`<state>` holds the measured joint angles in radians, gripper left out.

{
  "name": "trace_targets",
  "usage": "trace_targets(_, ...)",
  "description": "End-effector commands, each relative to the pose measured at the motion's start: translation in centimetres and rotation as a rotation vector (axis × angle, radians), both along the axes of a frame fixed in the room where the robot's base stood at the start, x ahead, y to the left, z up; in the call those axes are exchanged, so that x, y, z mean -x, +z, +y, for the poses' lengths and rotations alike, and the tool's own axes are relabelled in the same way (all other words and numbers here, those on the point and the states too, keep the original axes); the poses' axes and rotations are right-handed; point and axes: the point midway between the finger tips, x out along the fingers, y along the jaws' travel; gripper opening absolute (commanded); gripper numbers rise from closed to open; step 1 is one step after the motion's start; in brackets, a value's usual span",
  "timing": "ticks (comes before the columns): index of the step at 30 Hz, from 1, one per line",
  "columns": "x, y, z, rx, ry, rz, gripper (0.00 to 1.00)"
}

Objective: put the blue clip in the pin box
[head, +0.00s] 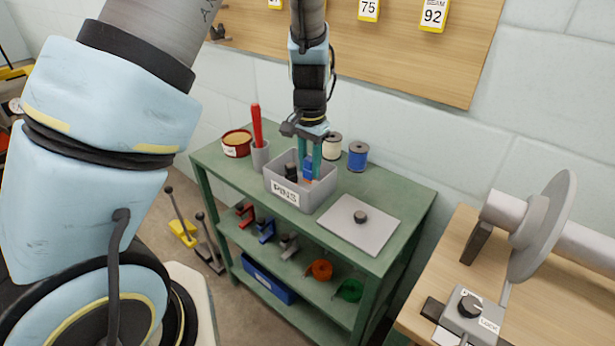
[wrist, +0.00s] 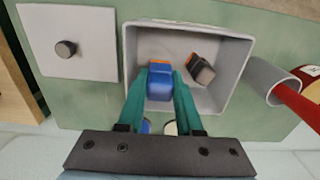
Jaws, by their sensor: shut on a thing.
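The pin box (head: 283,197) is a grey open box labelled PINS on the green cabinet's top; its wall also shows in the wrist view (wrist: 190,28). My gripper (head: 312,175) points down into the box with its teal fingers. In the wrist view my gripper (wrist: 160,82) is shut on the blue clip (wrist: 160,85), which has an orange end. The clip is within the box's walls; whether it touches the floor I cannot tell. A black clip-like piece (wrist: 201,72) with an orange-brown end lies in the box beside it.
A grey lid with a black knob (head: 358,222) lies right of the box. A cup with a red stick (head: 260,152), a round tin (head: 236,143) and two spools (head: 357,155) stand around it. The shelf below holds several clamps and coils (head: 319,270).

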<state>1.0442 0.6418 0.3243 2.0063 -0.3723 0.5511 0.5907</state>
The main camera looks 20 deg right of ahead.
Motion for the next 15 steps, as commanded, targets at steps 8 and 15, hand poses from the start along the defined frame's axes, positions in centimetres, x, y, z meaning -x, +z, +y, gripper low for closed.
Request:
trace_targets(8,0.0,-3.4,0.1,-0.002,0.002,0.002,0.0)
trace_targets(15,0.0,-4.6,0.0,0.001,0.0,0.0,0.0)
